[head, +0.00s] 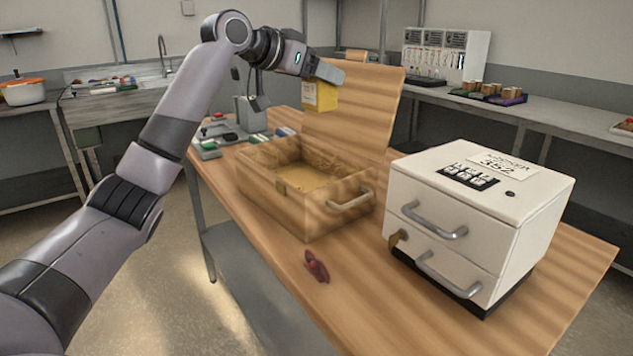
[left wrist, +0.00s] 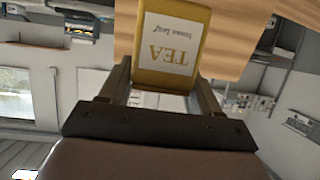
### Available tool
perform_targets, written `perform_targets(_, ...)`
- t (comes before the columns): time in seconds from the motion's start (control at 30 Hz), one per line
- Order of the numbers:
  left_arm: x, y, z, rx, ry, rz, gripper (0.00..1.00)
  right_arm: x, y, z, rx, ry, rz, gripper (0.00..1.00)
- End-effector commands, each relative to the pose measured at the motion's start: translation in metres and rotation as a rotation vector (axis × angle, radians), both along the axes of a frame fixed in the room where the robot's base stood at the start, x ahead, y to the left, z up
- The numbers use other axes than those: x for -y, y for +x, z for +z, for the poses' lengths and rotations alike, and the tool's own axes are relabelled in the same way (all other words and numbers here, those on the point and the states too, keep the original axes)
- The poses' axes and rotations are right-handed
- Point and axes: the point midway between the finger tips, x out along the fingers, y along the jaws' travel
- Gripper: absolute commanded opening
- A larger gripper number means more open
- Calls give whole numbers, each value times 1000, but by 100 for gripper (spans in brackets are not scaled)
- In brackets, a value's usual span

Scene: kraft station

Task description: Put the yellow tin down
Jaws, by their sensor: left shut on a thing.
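The yellow tin (head: 322,97) is held up in the air by my left gripper (head: 325,77), above and behind the open wooden box (head: 310,205). In the left wrist view the tin (left wrist: 172,48) sits between the two fingers of the gripper (left wrist: 163,80), and its label reads TEA upside down. The gripper is shut on it. The tin is apart from the table and in front of the raised box lid (head: 355,115) in the head view. My right gripper is in neither view.
A white two-drawer cabinet (head: 485,215) stands on the wooden table (head: 375,300), right of the box. A small red object (head: 316,266) lies in front of the box. A grey device (head: 218,135) stands at the table's far left.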

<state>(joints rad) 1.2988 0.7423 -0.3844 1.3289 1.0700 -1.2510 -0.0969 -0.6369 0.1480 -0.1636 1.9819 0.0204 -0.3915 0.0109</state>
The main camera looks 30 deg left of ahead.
Motion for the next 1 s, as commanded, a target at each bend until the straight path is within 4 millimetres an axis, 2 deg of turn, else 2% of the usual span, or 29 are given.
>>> perform_targets(0.23, -1, -1, -57, -5, 0, 2, 26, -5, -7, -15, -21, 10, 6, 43)
perform_targets(0.5, -1, -1, -126, -4, 0, 0, 26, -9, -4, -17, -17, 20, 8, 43)
perform_targets(0.63, 0, -1, -146, -2, -1, 1, 26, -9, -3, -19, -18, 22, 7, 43)
perform_targets(0.87, 0, -1, -161, 0, -1, 0, 26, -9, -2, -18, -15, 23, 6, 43)
perform_targets(1.0, 0, -1, -182, -2, 0, 0, 26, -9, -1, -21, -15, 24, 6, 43)
